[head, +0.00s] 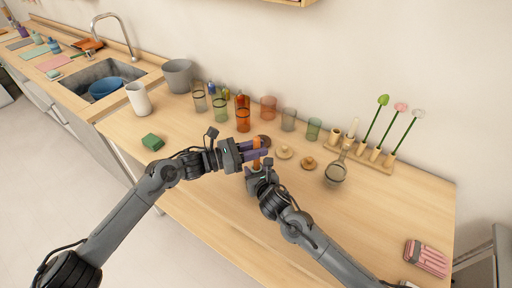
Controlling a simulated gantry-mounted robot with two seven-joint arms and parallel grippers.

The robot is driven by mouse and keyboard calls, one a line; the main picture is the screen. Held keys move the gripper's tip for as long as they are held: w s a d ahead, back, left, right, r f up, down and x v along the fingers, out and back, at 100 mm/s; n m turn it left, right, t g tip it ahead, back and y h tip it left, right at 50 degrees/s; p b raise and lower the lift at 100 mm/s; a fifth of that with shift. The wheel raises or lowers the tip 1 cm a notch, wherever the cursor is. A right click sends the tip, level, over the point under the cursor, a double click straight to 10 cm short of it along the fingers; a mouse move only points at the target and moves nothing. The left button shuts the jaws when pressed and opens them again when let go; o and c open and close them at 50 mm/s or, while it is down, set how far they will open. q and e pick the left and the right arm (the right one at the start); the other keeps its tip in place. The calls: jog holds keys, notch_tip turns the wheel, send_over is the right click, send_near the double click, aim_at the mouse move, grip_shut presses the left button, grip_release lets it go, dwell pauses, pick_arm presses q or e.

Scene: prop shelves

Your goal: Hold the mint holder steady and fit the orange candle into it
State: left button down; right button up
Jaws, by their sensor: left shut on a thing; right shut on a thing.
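The orange candle (256,142) stands about upright above the middle of the table, its top showing above my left gripper's purple fingers. My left gripper (257,153) is shut on the candle from the left. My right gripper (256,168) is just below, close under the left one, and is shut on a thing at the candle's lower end. That thing is presumably the mint holder, but the fingers hide it and I cannot make out its mint colour. Whether the candle's foot is inside the holder or only above it cannot be told.
Wooden lids (284,152) and a dark round piece (264,141) lie close behind the grippers. Coloured glasses (243,122) line the wall. A glass ladle-like vessel (336,173) and a wooden flower rack (375,158) stand right.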

pick_arm(q)
jog(key=shift+f, duration=0.55)
jog(key=c, duration=0.8)
grip_release()
jog(key=shift+c, duration=0.2)
jog(key=v, duration=1.2)
pick_arm(e)
jog(key=o, duration=1.3)
jog(key=shift+c, duration=0.2)
